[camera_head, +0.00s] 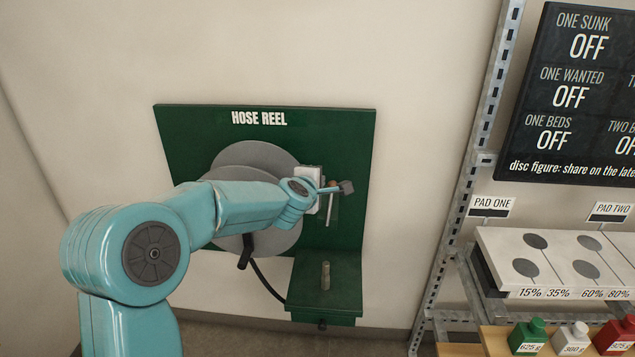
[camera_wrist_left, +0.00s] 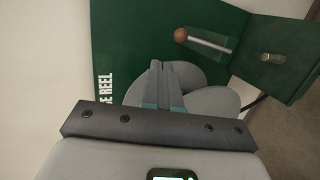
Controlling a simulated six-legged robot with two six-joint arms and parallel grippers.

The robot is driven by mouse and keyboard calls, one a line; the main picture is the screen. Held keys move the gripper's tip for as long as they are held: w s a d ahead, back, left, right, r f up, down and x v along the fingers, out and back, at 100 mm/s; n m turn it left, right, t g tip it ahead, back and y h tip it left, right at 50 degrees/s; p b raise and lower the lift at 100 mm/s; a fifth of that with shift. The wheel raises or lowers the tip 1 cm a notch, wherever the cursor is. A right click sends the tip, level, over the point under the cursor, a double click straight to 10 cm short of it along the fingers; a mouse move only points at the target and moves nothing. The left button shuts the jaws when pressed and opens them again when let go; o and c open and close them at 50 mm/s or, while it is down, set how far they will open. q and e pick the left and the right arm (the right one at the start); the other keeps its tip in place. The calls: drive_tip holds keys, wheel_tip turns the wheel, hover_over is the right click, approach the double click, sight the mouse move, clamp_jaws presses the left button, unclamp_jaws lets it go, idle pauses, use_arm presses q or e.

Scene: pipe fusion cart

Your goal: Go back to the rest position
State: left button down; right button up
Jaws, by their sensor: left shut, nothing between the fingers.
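My left arm crosses from the lower left in front of the green hose reel board (camera_head: 190,125). My left gripper (camera_head: 346,187) is in front of the board's right part, and its fingers look shut and empty. In the left wrist view the closed fingers (camera_wrist_left: 160,66) lie over the grey reel disc (camera_wrist_left: 202,100). That disc (camera_head: 250,155) is partly hidden by my arm in the head view. A lever with a brown ball (camera_wrist_left: 181,35) stands clear of the fingers there. My right gripper is not in view.
A green shelf (camera_head: 310,300) with a short peg (camera_head: 326,274) juts out below the board. A black crank handle (camera_head: 245,252) and hose hang beside it. To the right stand a metal rack (camera_head: 470,190), pads (camera_head: 555,240), coloured weights (camera_head: 528,335) and a dark sign (camera_head: 590,100).

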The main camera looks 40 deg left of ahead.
use_arm(q)
drive_tip(key=s+d+f+m+g+h, duration=0.1)
drive_tip(key=s+d+f+m+g, duration=0.1)
drive_tip(key=d+f, duration=0.5)
drive_tip(key=s+d+f+m+g+h, duration=0.1)
drive_tip(key=s+d+f+m+h, duration=0.15)
drive_tip(key=f, duration=0.85)
drive_tip(key=s+d+f+m+g+h, duration=0.1)
drive_tip(key=d+f+g, duration=0.1)
drive_tip(key=d+f, duration=0.5)
drive_tip(key=s+d+f+m+g+h, duration=0.1)
drive_tip(key=s+d+f+m+g, duration=0.2)
drive_tip(key=s+f, duration=0.4)
drive_tip(key=s+d+f+m+g+h, duration=0.1)
drive_tip(key=s+d+f+m+h, duration=0.1)
drive_tip(key=s+d+f+m, duration=0.4)
drive_tip(key=s+d+f+m+g, duration=0.1)
drive_tip(key=s+d+m, duration=0.1)
drive_tip(key=s, duration=0.5)
drive_tip(key=s+d+f+m+g+h, duration=0.1)
drive_tip(key=s+m, duration=0.3)
drive_tip(key=s, duration=0.4)
drive_tip(key=shift+d+f+g, duration=0.15)
drive_tip(key=shift+d+g, duration=0.55)
drive_tip(key=shift+d, duration=0.15)
drive_tip(key=shift+a+h, duration=0.15)
drive_tip(key=shift+h, duration=0.1)
